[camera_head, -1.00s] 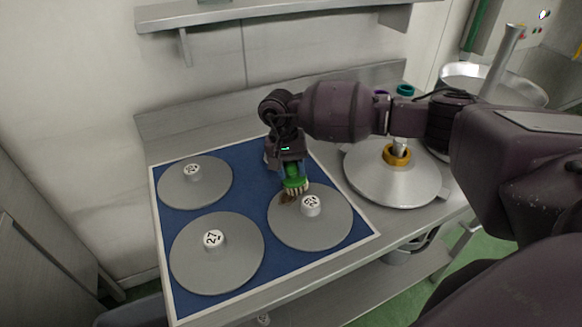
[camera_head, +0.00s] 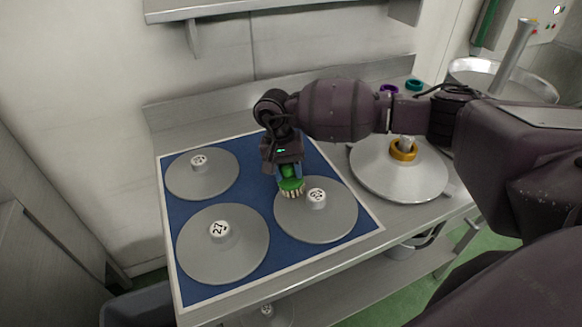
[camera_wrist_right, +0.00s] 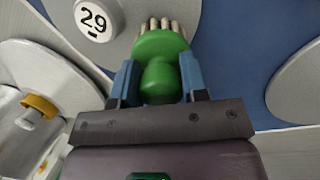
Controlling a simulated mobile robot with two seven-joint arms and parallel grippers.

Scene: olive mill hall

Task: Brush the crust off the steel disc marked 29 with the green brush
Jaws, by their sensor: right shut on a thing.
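The steel disc marked 29 (camera_head: 325,222) lies flat on the blue mat at its right side. Its white knob with the number reads clearly in the right wrist view (camera_wrist_right: 94,19). My right gripper (camera_head: 286,172) is shut on the green brush (camera_head: 291,185), bristles down. The brush also shows in the right wrist view (camera_wrist_right: 162,62) between the blue fingertips. The pale bristles are at the disc's back-left edge, left of the knob; I cannot tell whether they touch it. No crust shows now; the brush and gripper hide part of that edge. My left gripper is not in view.
The disc marked 27 (camera_head: 222,258) and another disc (camera_head: 190,182) lie on the left of the blue mat (camera_head: 262,218). A larger steel disc with a yellow ring (camera_head: 404,150) stands to the right. Purple and teal rings (camera_head: 413,85) lie behind it. A shelf hangs above.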

